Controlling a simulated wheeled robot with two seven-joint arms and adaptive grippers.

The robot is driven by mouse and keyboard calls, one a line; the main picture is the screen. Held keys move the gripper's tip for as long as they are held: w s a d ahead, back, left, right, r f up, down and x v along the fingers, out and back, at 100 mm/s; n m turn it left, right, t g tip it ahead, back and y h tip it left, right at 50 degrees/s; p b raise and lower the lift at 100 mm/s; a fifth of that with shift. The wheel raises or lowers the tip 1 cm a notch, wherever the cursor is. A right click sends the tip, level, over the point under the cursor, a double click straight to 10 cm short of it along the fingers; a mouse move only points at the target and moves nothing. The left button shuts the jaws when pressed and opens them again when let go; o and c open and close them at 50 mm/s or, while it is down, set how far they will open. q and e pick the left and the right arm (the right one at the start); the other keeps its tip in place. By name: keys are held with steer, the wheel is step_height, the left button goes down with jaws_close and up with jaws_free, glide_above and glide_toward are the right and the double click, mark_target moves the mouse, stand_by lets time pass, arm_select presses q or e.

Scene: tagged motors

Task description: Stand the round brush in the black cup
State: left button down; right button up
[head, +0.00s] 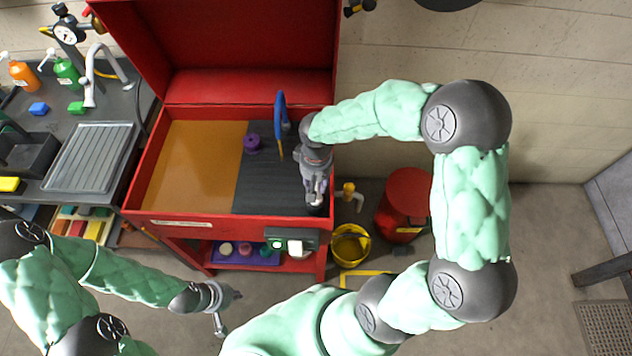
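My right gripper (317,196) points down over the front right corner of the red wash basin (228,220). Its fingers are close together, and a small dark and pale item shows at their tips. I cannot tell whether this is the round brush or the black cup, or whether it is held. My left gripper (230,310) is in front of the basin, low in the picture, with its fingers spread apart and nothing between them. I cannot clearly make out the round brush or the black cup elsewhere.
The basin holds a purple ring-like item (252,143) and a blue curved hose (280,112) beside my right wrist. Its red lid (215,45) stands open behind. A sink counter (118,152) is at left. A yellow bucket (350,246) and red can (404,199) stand at right.

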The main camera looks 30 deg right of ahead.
steer(key=shift+o, duration=1.1)
steer(key=shift+r, duration=0.1)
step_height(320, 180, up, 12)
steer(key=shift+f, duration=0.1)
steer(key=shift+s, duration=0.1)
stand_by(0.4)
